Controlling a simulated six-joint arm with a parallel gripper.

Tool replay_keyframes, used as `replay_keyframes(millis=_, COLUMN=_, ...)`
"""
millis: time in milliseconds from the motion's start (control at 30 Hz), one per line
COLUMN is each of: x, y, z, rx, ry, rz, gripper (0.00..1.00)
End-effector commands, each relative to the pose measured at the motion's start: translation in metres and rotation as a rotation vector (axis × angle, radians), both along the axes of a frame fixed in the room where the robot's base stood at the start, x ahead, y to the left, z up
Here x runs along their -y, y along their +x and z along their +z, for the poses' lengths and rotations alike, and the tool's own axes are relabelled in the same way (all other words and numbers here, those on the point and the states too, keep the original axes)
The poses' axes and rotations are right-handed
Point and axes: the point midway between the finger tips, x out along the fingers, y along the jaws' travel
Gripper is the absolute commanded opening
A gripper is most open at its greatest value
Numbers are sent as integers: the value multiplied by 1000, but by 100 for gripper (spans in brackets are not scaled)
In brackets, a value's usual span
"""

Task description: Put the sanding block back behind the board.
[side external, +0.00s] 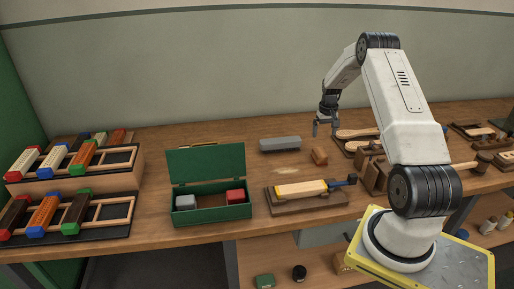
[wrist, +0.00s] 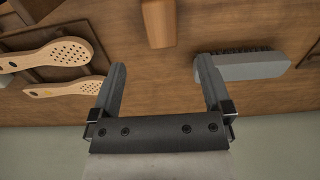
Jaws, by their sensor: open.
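A small brown block (side external: 320,156), which looks like the sanding block, lies on the bench behind the pale board (side external: 302,188). The board has yellow ends and rests in a dark wooden holder. The brown block also shows at the top edge of the wrist view (wrist: 158,22), partly cut off. My gripper (side external: 324,134) is open and empty, pointing down above the bench, behind the brown block. In the wrist view its fingers (wrist: 162,66) are wide apart with bare bench between them. The board is not in the wrist view.
A grey bristled block (side external: 280,144) lies left of the brown block; it is beside my right finger in the wrist view (wrist: 240,66). Perforated wooden paddles (wrist: 48,58) lie on the other side. An open green box (side external: 209,213) and brush racks (side external: 100,157) stand further left.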

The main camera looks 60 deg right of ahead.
Motion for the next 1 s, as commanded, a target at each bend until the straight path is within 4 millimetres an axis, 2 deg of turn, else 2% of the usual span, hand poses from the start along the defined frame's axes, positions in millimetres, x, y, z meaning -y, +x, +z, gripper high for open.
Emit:
replay_keyframes(millis=133, x=0, y=0, z=6, rx=0, ry=0, rz=0, gripper=100)
replay_keyframes(millis=733, x=-1, y=1, z=7, rx=1, ry=-1, rz=3, gripper=100)
replay_keyframes(millis=867, x=-12, y=8, z=12, rx=4, ry=-5, rz=21, gripper=100)
replay_keyframes(millis=1000, x=-40, y=26, z=24, rx=13, ry=-16, rz=71, gripper=100)
